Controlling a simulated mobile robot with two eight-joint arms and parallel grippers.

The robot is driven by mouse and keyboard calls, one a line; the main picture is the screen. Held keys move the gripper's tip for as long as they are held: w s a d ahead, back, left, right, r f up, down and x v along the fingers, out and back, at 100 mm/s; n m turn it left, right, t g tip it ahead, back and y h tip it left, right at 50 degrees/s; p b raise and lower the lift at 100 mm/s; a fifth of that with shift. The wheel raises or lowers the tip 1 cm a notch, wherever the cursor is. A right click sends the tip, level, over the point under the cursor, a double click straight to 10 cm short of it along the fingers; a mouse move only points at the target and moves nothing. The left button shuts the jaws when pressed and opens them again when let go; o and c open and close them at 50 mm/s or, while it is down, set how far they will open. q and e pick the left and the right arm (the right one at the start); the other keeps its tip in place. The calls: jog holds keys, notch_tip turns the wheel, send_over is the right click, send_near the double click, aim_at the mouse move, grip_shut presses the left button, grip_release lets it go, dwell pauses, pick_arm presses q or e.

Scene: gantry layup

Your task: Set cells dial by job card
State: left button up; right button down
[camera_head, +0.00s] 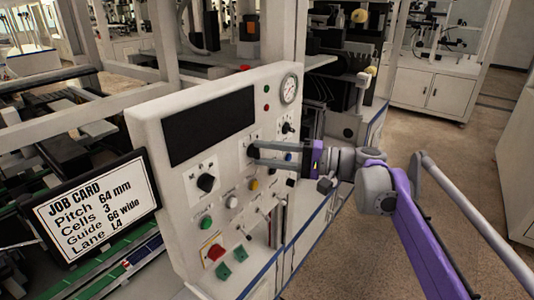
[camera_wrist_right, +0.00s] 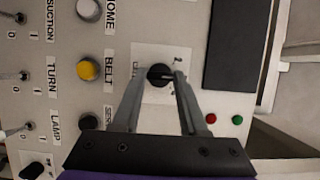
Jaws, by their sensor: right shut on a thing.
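The job card (camera_head: 82,208) on the left reads Pitch 64 mm, Cells 3, Guide 66 wide, Lane L4. The pale control panel (camera_head: 150,135) stands in the middle of the head view. My right gripper (camera_head: 252,153) reaches it from the right, with its fingers at a dial under the black display. In the right wrist view the gripper (camera_wrist_right: 160,82) is shut on a black dial knob (camera_wrist_right: 158,73) on a white plate. A finger partly hides the dial's label, and a "2" seems to show near the knob. The knob's exact setting is unclear. My left gripper is out of view.
Another black knob (camera_head: 206,183) sits left of the gripper, and one more (camera_head: 287,128) sits under the gauge (camera_head: 289,89). A yellow button (camera_wrist_right: 88,69), a white button (camera_wrist_right: 89,10) and toggle switches are close by. Open floor lies to the right.

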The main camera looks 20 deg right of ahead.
jog(key=shift+c, duration=2.2)
grip_release()
jog(key=shift+d, duration=0.1)
jog(key=v, duration=1)
jog(key=shift+s+d+b, duration=0.15)
jog(key=shift+d+b, duration=0.15)
jog(key=shift+a, duration=0.1)
